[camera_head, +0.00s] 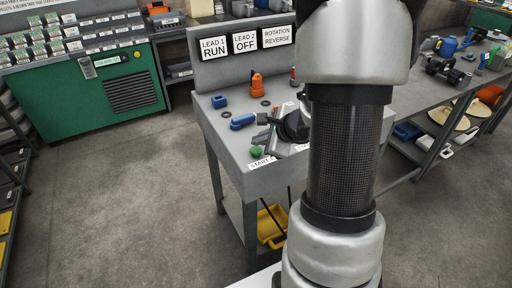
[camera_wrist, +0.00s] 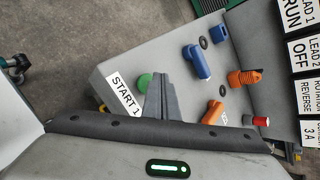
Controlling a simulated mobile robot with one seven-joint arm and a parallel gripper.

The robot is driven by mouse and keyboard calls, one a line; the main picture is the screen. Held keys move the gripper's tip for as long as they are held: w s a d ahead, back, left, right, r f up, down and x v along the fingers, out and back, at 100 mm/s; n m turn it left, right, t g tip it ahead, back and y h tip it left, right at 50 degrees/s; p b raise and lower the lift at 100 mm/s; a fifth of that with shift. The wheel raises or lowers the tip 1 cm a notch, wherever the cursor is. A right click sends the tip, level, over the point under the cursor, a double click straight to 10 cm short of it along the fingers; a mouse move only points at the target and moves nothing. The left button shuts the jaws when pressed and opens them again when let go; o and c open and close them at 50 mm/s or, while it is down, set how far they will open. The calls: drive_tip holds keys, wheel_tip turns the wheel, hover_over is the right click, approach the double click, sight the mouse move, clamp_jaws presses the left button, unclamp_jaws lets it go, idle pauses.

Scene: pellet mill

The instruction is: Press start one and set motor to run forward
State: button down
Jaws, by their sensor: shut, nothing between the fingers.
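The green start button (camera_head: 256,152) stands at the bench's near corner by the START 1 label (camera_head: 262,163). It also shows in the wrist view (camera_wrist: 145,82), just left of my grey fingertips (camera_wrist: 161,80). My gripper (camera_head: 263,139) is shut and empty, low over the bench close to the button; I cannot tell whether they touch. The signs read LEAD 1 RUN (camera_head: 214,47), LEAD 2 OFF (camera_head: 245,42) and ROTATION REVERSE (camera_head: 277,36). A blue lever (camera_head: 243,121) and an orange lever (camera_wrist: 212,112) lie on the bench top. Which control sets rotation is not shown.
A blue block (camera_head: 219,102), an orange ribbed piece (camera_head: 257,84) and a red button (camera_wrist: 261,121) stand towards the sign panel, with black rings (camera_wrist: 203,42) nearby. A cluttered bench (camera_head: 425,100) stands at right. The floor at left is clear.

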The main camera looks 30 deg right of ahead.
sight(259, 151)
drive_tip(key=shift+r+p, duration=1.75)
drive_tip(key=shift+r, duration=0.75)
